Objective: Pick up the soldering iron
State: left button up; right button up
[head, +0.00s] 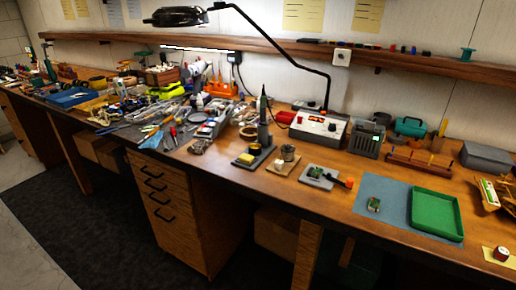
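The tip of the iron is hidden in the holder. Neither of my grippers shows in the head view.
A lamp arm (290,62) arches above. Tools clutter the bench (225,172) to the left.

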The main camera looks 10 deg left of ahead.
aim_at(263, 98)
jog(key=i+j+z, duration=0.25)
jog(key=i+j, duration=0.45)
